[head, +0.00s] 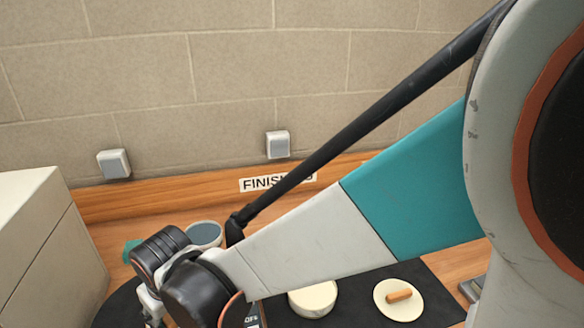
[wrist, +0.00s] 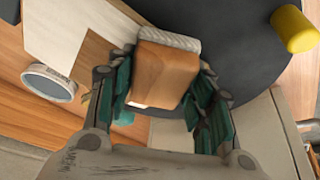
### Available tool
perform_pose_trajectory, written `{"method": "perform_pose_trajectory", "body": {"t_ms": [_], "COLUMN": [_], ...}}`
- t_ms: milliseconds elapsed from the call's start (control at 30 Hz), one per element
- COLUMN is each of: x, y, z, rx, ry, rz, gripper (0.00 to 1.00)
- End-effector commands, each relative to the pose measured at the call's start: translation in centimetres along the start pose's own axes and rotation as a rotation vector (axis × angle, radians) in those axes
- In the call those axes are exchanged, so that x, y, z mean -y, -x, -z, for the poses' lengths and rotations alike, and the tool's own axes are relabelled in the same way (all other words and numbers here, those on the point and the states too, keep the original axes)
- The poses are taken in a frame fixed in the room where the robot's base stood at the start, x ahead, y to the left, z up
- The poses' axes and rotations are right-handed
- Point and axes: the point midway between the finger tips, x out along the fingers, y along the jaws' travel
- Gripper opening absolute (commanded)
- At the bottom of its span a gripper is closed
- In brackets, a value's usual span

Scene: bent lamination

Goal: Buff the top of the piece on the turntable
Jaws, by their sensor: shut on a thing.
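My gripper (wrist: 160,95) has its teal-padded fingers closed around a brown wooden block with a fuzzy grey pad (wrist: 168,39) along one end. In the head view my gripper's fingers are mostly below the picture edge, at the lower left. The dark round turntable (wrist: 230,35) lies beyond the block in the wrist view; its edge also shows in the head view (head: 115,308). A pale flat-sided wooden piece (wrist: 75,30) with a browner side is at the upper left of the wrist view, left of the block. I cannot tell whether it rests on the turntable.
A yellow cylinder (wrist: 294,29) is at the upper right. A round container with a blue-grey top (head: 205,234) stands behind my wrist. A cream round tin (head: 313,299) and a cream dish with an orange stick (head: 400,310) sit on a black mat. A pale cabinet (head: 45,245) stands left.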

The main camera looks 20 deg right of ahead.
Motion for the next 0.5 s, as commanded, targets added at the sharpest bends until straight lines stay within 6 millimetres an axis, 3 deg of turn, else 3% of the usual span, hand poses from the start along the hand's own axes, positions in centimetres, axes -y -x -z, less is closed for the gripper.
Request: {"method": "perform_pose_trajectory", "body": {"t_ms": [200,500], "x": [1.1,-0.7], "y": [0.0,0.3], "z": [0.3,-0.1], "rx": [0.000,-0.001], "ry": [0.002,0.000], "rz": [0.002,0.000], "gripper": [0.10,0.10]}}
